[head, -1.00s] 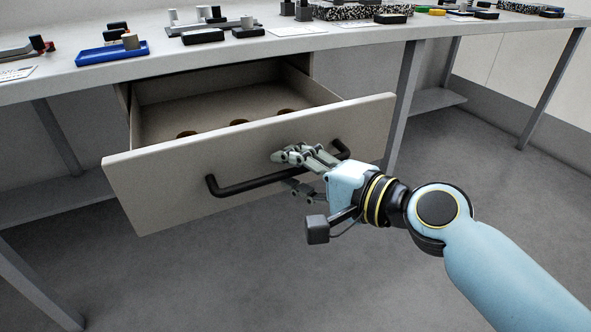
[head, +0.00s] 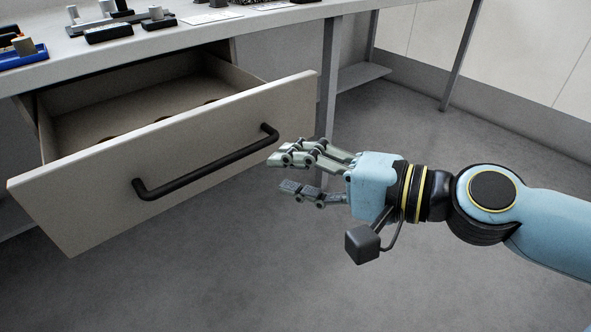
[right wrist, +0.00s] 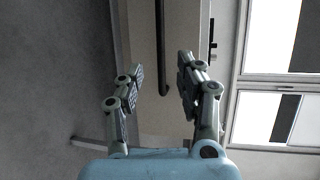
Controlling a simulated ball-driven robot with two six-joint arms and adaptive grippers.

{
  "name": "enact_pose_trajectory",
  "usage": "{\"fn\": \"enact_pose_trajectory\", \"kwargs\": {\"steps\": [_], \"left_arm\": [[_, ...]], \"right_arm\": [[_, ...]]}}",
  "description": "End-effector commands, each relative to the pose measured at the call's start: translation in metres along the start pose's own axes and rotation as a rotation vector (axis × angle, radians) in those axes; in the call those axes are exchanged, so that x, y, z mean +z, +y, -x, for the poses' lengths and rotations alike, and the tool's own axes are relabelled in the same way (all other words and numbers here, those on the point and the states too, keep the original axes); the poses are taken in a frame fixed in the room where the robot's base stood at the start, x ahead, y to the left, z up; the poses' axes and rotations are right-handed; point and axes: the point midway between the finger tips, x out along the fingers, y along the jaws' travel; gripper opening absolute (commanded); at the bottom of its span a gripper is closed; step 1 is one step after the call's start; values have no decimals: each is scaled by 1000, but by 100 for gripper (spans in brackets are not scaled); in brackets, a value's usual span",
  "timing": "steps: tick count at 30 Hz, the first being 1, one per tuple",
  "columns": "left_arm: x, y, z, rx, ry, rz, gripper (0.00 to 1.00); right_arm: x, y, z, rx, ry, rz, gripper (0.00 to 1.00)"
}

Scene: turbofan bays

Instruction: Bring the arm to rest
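My right gripper (head: 281,172) is open and empty, to the right of the drawer front and clear of the handle in the head view. Its spread fingers also show in the right wrist view (right wrist: 160,72), with nothing between them. The drawer (head: 190,150) under the bench is pulled open. Its black bar handle (head: 205,170) runs across the front, and the handle also shows in the right wrist view (right wrist: 161,45), beyond the fingers. My left gripper is not in view.
The bench top (head: 180,38) carries a blue tray (head: 22,56), black blocks (head: 108,33) and grey parts. A bench leg (head: 330,95) stands behind my right gripper. The grey floor (head: 430,285) around the arm is clear.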

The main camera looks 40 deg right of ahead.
Motion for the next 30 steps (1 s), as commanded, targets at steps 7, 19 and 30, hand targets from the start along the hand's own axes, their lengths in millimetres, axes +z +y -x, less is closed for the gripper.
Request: {"fn": "enact_pose_trajectory", "kwargs": {"steps": [7,19,30], "left_arm": [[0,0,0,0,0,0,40],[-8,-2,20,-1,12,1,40],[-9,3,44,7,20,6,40]], "right_arm": [[0,0,0,0,0,0,36],[-36,33,-20,66,98,30,36],[-63,318,48,757,90,485,36]]}}
